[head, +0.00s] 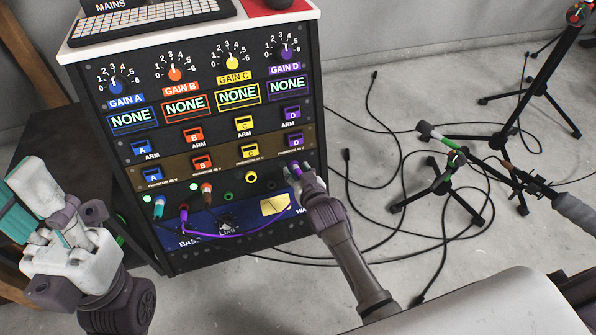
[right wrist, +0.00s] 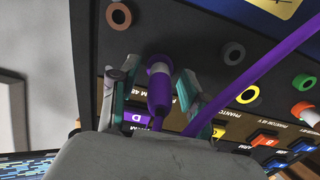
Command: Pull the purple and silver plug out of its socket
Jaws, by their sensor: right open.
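The purple and silver plug (right wrist: 160,90) stands in a socket of the black panel, its silver band close to the panel face. My right gripper (right wrist: 157,78) is open, with one teal-padded finger on each side of the plug; I cannot tell whether either finger touches it. In the head view my right gripper (head: 303,178) is at the panel's right side and hides most of the plug. A purple cable (head: 230,236) runs from the lower left of the panel to that gripper. My left gripper (head: 30,200) is at the far left, away from the panel; its opening is unclear.
The rack (head: 225,130) carries gain knobs, NONE displays and coloured buttons. Empty ring sockets (right wrist: 233,54) lie beside the plug. Other plugs (head: 207,193) sit at the panel's left. Stands (head: 445,180) and black cables lie on the floor at right.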

